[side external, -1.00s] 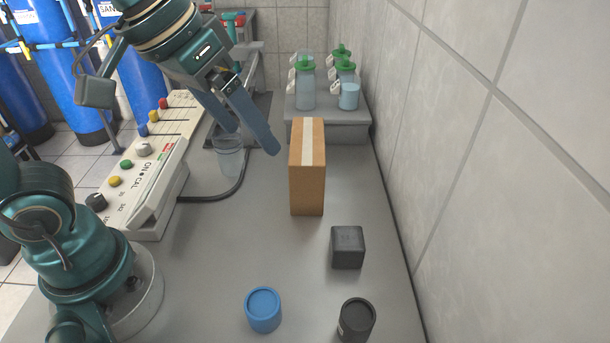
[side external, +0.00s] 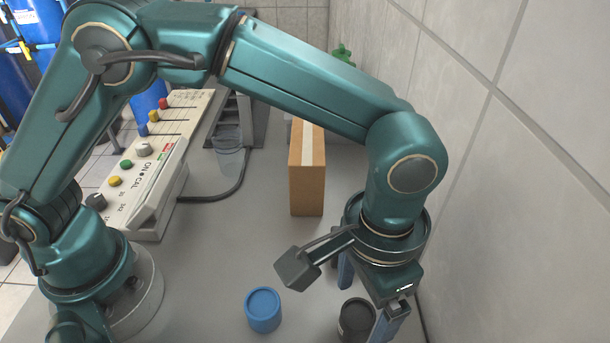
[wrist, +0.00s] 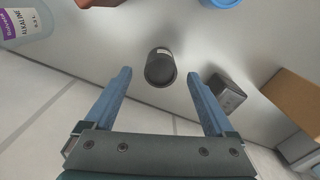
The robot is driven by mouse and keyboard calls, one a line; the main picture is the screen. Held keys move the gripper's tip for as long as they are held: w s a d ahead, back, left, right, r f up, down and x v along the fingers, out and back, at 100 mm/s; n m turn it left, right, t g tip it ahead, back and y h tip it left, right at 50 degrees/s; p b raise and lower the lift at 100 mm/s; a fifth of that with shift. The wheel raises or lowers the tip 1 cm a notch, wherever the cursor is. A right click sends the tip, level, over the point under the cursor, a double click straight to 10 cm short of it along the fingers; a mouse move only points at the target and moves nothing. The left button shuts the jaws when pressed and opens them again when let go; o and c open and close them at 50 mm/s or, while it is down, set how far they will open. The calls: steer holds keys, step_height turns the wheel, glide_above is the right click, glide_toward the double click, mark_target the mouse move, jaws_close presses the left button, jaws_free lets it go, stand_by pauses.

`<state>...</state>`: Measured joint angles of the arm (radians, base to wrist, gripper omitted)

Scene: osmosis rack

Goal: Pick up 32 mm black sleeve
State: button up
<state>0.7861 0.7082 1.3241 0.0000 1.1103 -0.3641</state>
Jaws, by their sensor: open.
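The black sleeve (side external: 354,318) is a short dark cylinder standing on the bench at the front, partly hidden by my gripper in the side view. In the wrist view the black sleeve (wrist: 160,68) shows its round dark end and a small pale label, between and slightly beyond the fingertips. My gripper (side external: 362,312) is pointed downward, with its blue fingers spread. In the wrist view my gripper (wrist: 159,73) is open and empty, with visible gaps between the fingers and the sleeve. Its exact height above the sleeve is unclear.
A dark grey block (wrist: 228,93) stands close to one finger; my gripper mostly hides it in the side view. A blue cylinder (side external: 263,310) stands left of the sleeve. A cardboard box (side external: 307,175) stands behind. The tiled wall (side external: 530,200) is close on the right.

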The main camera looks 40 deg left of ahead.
mark_target(358, 313)
steer(key=shift+f, duration=2.3)
jaws_close()
